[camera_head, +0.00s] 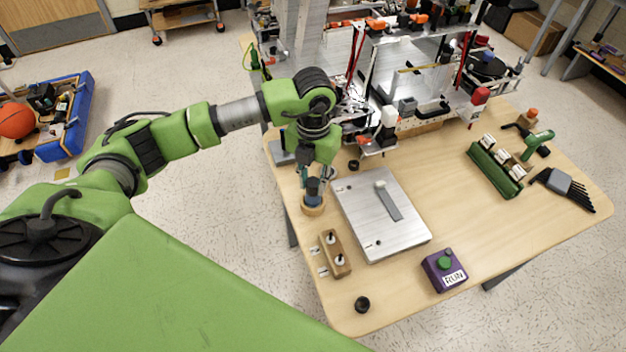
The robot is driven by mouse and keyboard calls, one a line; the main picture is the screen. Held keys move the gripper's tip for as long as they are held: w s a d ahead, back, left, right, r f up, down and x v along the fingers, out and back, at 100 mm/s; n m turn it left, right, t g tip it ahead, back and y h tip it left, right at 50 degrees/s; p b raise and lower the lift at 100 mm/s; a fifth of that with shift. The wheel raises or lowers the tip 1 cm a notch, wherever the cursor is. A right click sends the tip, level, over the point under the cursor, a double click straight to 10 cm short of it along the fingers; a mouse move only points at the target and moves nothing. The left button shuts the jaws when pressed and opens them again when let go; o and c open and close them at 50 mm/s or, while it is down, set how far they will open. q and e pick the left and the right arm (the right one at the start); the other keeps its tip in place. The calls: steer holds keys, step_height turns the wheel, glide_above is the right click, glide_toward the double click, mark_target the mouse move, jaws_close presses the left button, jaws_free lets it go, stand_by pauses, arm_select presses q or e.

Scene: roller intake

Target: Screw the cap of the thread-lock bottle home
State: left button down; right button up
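My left gripper (313,184) points down at the left side of the wooden table. It is right over a small blue bottle (314,199), which looks like the thread-lock bottle. The bottle stands upright in a round wooden holder (313,211). The dark fingertips are at the bottle's top and hide it, so I cannot make out the cap or whether the fingers are closed on it. My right gripper is not in view.
A metal plate (372,228) with a grey bar lies right of the holder. A wooden block with pegs (334,254), a black round piece (362,304) and a purple RUN button box (443,270) sit nearer. A robot assembly (425,85) stands behind.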

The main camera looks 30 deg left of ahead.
arm_select(q)
steer(key=shift+f+m+b, duration=0.25)
steer(key=shift+m+b, duration=0.5)
steer(key=shift+m, duration=0.05)
steer(key=shift+m+b, duration=0.35)
steer(key=shift+m, duration=0.75)
steer(key=shift+r+m, duration=0.25)
steer(key=shift+m, duration=0.15)
steer(key=m+b, duration=0.2)
steer(key=shift+f+m+b, duration=0.25)
steer(key=shift+m+b, duration=0.05)
steer(key=shift+m, duration=0.5)
steer(key=shift+r+m+b, duration=0.2)
steer(key=shift+m+b, duration=0.1)
steer(key=shift+m, duration=0.2)
